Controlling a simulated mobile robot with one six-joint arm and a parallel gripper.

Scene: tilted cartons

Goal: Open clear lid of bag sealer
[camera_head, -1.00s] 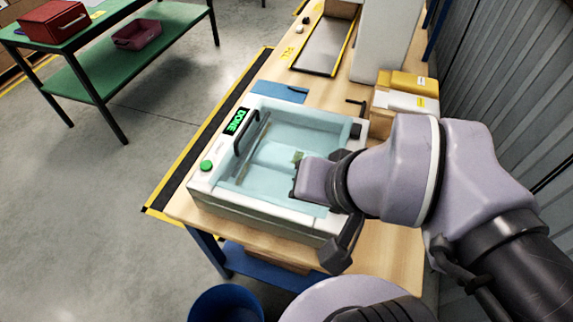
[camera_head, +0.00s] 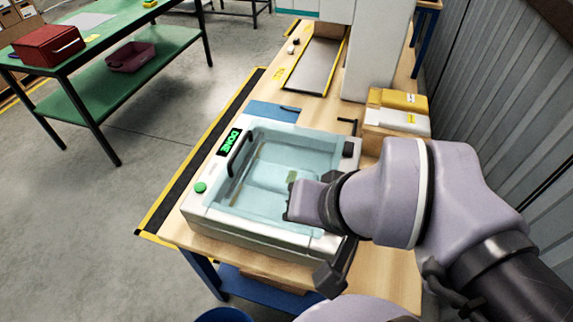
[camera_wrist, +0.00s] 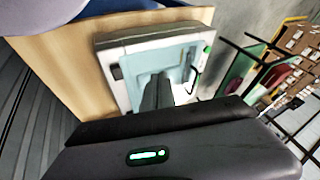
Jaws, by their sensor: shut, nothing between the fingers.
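The bag sealer (camera_head: 214,222) is a white box on the wooden bench, with a green lit display reading DONE and a green button at its left side. Its clear bluish lid (camera_head: 265,160) lies closed over the chamber, with a dark bar handle (camera_head: 240,154) near the display side. The sealer also shows in the wrist view (camera_wrist: 120,83). My gripper (camera_head: 289,208) is shut and empty, over the right part of the lid and apart from the handle. In the wrist view the fingers (camera_wrist: 158,82) point toward the lid. I cannot tell whether they touch it.
A blue folder-like sheet (camera_head: 274,111) lies behind the sealer. Yellow and white packages (camera_head: 398,112) stand at the right, near a corrugated wall. A grey tray (camera_head: 316,66) is farther back. A green table (camera_head: 105,60) stands at left across clear floor.

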